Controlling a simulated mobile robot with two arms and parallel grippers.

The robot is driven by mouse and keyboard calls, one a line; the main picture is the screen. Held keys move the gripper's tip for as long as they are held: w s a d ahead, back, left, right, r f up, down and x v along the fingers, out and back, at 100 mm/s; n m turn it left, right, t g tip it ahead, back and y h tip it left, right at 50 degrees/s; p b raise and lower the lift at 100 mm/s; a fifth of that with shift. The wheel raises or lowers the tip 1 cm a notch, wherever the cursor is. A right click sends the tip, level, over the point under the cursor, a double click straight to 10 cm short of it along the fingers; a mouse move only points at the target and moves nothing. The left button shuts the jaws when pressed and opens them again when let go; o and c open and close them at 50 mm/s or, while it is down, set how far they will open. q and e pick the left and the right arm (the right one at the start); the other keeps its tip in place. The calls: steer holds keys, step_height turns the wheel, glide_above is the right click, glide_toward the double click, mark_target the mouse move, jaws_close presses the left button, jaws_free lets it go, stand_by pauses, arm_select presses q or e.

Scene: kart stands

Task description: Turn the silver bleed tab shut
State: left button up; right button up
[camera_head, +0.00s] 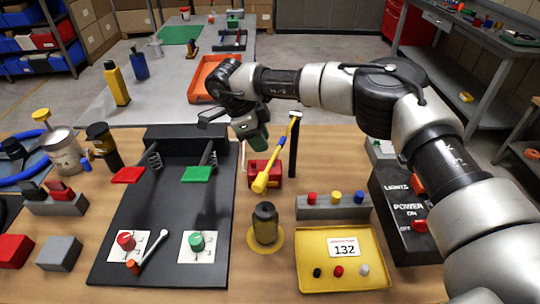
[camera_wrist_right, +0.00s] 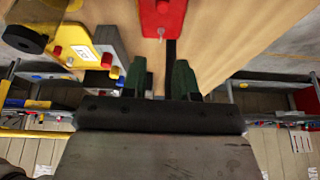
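A red block (camera_head: 263,173) stands on the wooden bench beside a black post, with a yellow-handled lever (camera_head: 268,176) slanting in front of it. In the right wrist view the red block (camera_wrist_right: 163,14) has a small silver piece (camera_wrist_right: 161,33) on its near edge, which may be the bleed tab; I cannot tell how it is turned. My right gripper (camera_head: 254,137) hangs above and behind the red block. In the wrist view its green fingers (camera_wrist_right: 159,76) are apart with nothing held between them, and the silver piece lies beyond them. My left gripper is not in view.
A black board (camera_head: 130,215) with red and green pads lies left. A dark bottle (camera_head: 265,223), a yellow tray (camera_head: 312,246), a grey button block (camera_head: 333,206) and a power box (camera_head: 405,240) stand nearby. An orange bin (camera_head: 200,85) sits behind my right gripper.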

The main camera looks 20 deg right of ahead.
steer(key=p+x, duration=0.1)
steer(key=x, duration=0.5)
steer(key=shift+d+f, duration=0.1)
steer(key=shift+f, duration=0.3)
jaws_close()
